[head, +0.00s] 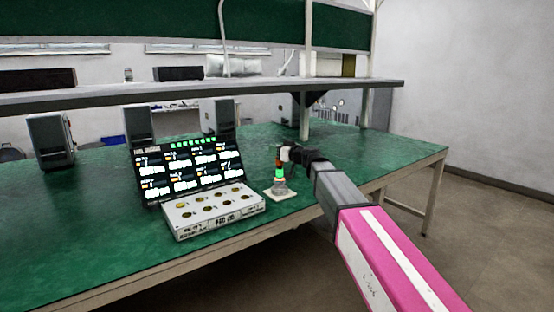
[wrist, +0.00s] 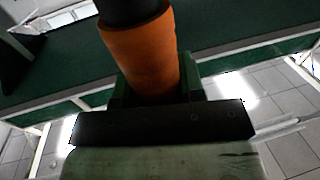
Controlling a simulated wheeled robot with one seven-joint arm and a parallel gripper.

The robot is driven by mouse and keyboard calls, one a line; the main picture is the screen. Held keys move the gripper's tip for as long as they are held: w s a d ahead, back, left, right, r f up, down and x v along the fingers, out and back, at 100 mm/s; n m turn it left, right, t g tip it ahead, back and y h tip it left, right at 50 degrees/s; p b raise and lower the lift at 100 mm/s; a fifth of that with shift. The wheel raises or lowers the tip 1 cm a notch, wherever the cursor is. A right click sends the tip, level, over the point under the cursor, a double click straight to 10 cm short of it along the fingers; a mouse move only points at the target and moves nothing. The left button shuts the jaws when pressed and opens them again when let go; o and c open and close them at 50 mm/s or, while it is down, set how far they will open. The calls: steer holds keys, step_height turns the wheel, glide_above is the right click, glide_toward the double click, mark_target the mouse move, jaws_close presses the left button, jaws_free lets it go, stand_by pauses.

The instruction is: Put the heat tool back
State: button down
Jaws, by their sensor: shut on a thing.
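My gripper (head: 284,154) is shut on an orange cylinder with a black upper part, which I take as the heat tool (wrist: 140,55). In the wrist view it stands between the two greenish fingers (wrist: 155,88); its far end is cut off by the top edge. In the head view, the tool (head: 279,163) is small, dark above and orange below, at the end of my outstretched arm. Directly below it in the picture is a bright green band over a pale stand (head: 281,191) on the green table. I cannot tell whether the tool touches that stand.
A white control box (head: 213,211) with several round sockets stands left of the stand, before a lit display panel (head: 187,170). Grey devices (head: 51,140) stand further back under a shelf (head: 200,93). The green table (head: 95,245) is clear at front left and right.

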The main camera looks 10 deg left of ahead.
mark_target(279, 165)
steer(key=shift+f, duration=2.05)
steer(key=c, duration=0.7)
jaws_free()
